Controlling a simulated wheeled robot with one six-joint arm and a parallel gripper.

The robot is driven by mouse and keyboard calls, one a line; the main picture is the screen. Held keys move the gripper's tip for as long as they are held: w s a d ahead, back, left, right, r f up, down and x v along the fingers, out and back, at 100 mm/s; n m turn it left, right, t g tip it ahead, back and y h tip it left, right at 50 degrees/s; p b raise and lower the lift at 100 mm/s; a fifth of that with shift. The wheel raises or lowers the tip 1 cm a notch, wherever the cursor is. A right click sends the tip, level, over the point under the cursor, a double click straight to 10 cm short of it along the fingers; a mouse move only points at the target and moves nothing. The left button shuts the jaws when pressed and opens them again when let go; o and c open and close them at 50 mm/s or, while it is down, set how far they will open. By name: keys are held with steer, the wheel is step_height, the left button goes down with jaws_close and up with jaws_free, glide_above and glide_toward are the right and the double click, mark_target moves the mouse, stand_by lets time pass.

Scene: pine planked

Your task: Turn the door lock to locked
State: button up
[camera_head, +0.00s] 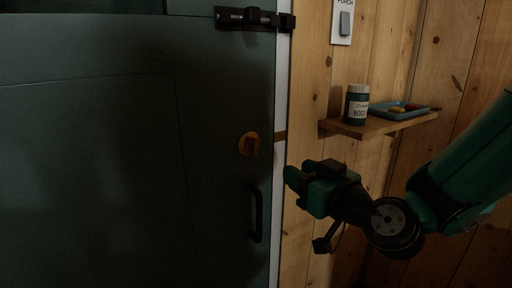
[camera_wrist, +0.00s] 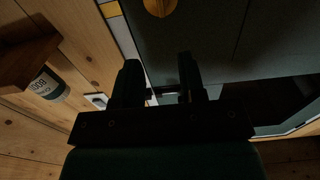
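The door lock (camera_head: 249,144) is a round brass-coloured piece on the dark green door (camera_head: 130,170), near its right edge and above the handle. Its turn piece is too dark and small for me to tell how it stands. The lock also shows, partly cut off, at the top edge of the wrist view (camera_wrist: 160,7). My gripper (camera_head: 299,172) is in front of the door frame, to the right of and a little below the lock in the head view. In the wrist view its two fingers (camera_wrist: 159,82) stand apart with nothing held between them. It does not touch the lock.
A black pull handle (camera_head: 256,213) is below the lock. A sliding bolt (camera_head: 250,18) is at the door's top. A wooden shelf (camera_head: 382,127) on the right carries a labelled jar (camera_head: 356,106) and a blue tray (camera_head: 384,112). A switch (camera_head: 345,24) is above the shelf.

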mark_target(256, 147)
steer(key=p+x, duration=1.2)
steer(key=x, duration=0.3)
steer(key=shift+a+r, duration=0.15)
steer(key=shift+w+a+p, duration=0.2)
steer(key=shift+w+p, duration=0.1)
steer(key=shift+c, duration=0.4)
steer(key=c, duration=0.5)
steer(key=shift+f, duration=0.2)
